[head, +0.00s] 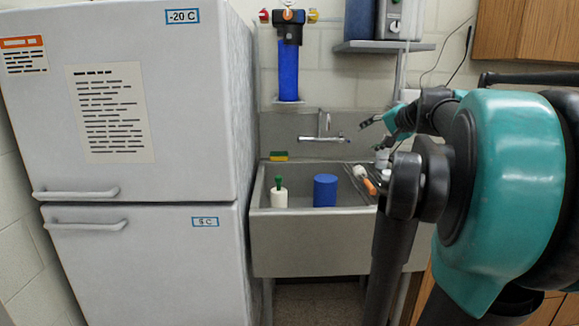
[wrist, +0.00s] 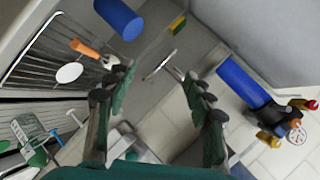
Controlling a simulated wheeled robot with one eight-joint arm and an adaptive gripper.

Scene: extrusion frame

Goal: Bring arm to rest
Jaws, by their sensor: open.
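My gripper (wrist: 160,90) is open and empty in the wrist view, its two fingers apart with the sink and wall behind them. In the head view my gripper (head: 376,127) is small, held above the right part of the sink near the tap, partly hidden by my teal arm. Nothing is between the fingers.
A metal sink (head: 309,240) holds a blue cylinder (head: 325,190) and a white bottle with a green top (head: 279,194). An orange-handled brush (head: 365,181) lies at the drying rack. A sponge (head: 279,156) sits on the ledge. A fridge (head: 150,120) stands left; a blue water filter (head: 288,70) hangs above.

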